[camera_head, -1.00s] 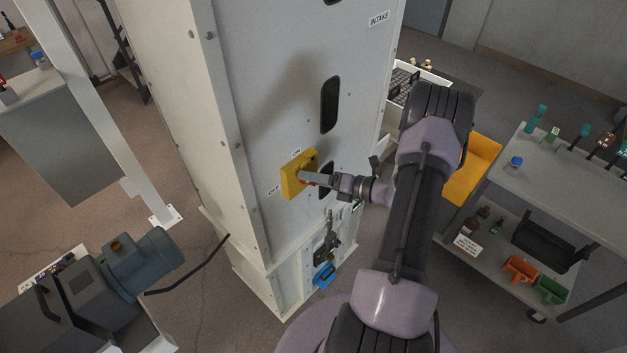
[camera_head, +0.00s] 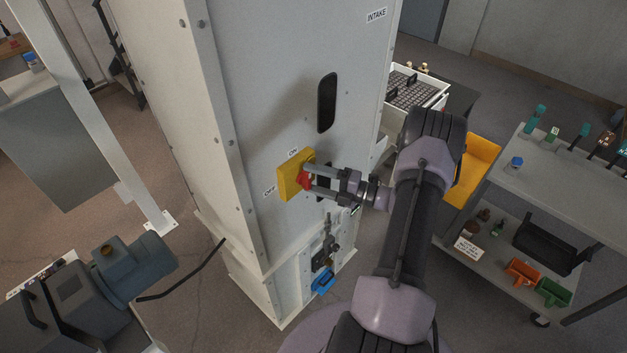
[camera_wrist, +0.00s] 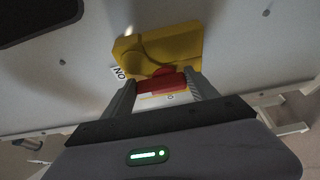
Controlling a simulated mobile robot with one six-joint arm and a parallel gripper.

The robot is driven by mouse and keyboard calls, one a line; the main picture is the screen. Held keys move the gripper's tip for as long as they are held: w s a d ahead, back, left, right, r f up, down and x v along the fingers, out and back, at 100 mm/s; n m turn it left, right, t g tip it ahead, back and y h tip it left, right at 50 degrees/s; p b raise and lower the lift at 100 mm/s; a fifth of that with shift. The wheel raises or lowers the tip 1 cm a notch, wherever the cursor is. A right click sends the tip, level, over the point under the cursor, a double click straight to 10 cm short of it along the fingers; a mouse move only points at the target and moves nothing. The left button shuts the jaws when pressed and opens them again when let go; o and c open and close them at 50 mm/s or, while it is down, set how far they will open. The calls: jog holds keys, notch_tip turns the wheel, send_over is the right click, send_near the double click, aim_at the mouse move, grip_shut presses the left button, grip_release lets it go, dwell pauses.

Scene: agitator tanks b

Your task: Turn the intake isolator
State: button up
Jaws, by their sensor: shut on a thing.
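The intake isolator is a yellow plate (camera_head: 287,182) with a red handle (camera_head: 305,181) on the face of a tall pale cabinet (camera_head: 255,110). An ON label (camera_head: 293,152) sits above the plate and an OFF label (camera_head: 269,191) to its left. My gripper (camera_head: 309,179) reaches in from the right and is shut on the red handle. In the wrist view the red handle (camera_wrist: 161,82) lies between my two fingers, in front of the yellow plate (camera_wrist: 160,48). The fingers hide part of the handle, and its exact angle is hard to tell.
The cabinet has dark oval slots (camera_head: 327,103) above and behind my gripper. A valve with a blue part (camera_head: 323,280) is low on it. A grey cart (camera_head: 570,180) and a yellow bin (camera_head: 478,165) stand right. A blue-grey motor (camera_head: 130,265) is at lower left.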

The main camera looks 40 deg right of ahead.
dwell(0.5)
jog(key=o, duration=1.4)
jog(key=shift+c, duration=0.2)
jog(key=v, duration=1.7)
jog(key=shift+s, duration=0.25)
jog(key=shift+d, duration=0.1)
